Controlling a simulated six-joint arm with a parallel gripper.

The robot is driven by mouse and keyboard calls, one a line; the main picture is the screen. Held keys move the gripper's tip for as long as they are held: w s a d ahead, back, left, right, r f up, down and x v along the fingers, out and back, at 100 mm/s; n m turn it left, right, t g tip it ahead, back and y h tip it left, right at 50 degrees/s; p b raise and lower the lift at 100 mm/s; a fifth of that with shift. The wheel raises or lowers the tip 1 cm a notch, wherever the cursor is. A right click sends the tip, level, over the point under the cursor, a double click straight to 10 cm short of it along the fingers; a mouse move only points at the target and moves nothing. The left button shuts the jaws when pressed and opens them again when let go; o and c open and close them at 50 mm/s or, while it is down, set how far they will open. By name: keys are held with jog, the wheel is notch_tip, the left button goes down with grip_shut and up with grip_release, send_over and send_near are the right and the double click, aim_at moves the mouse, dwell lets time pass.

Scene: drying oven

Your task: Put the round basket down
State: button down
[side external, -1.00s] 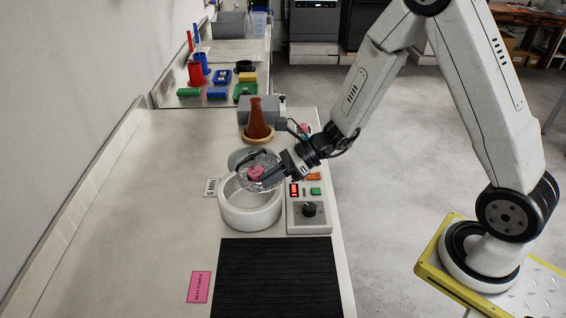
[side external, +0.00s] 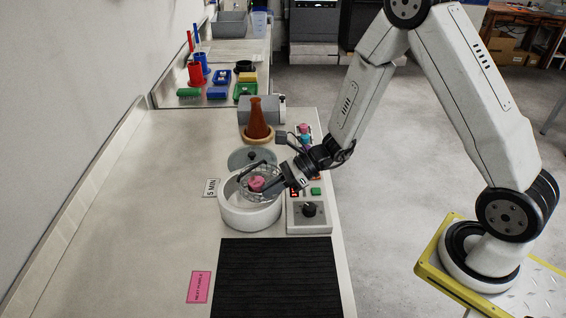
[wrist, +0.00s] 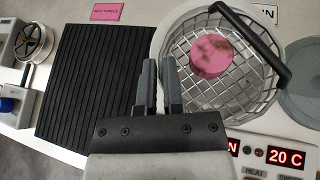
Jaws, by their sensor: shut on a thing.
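The round wire basket (side external: 272,173) has a black handle and a pink piece (side external: 256,184) inside. It is at the mouth of the white round oven (side external: 250,214), its lower part within the rim. In the wrist view the basket (wrist: 240,92) lies right of the fingers, with the pink piece (wrist: 211,55) on its mesh. My gripper (side external: 276,186) is shut on the basket's near side; it also shows in the wrist view (wrist: 160,68). Whether the basket touches the oven floor is hidden.
A grey lid (side external: 244,158) lies behind the oven. A control box (side external: 309,212) with a knob stands right of it. A black ribbed mat (side external: 278,278) is in front, and a brown flask (side external: 257,120) stands farther back.

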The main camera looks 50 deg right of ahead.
jog(key=shift+f, duration=0.1)
jog(key=c, duration=0.7)
grip_release()
jog(key=shift+c, duration=0.2)
jog(key=shift+r, duration=0.2)
jog(key=shift+r, duration=0.2)
jog(key=shift+s+d+r, duration=0.1)
jog(key=shift+d+r, duration=0.1)
jog(key=v, duration=1.1)
jog(key=shift+s+d+r, duration=0.15)
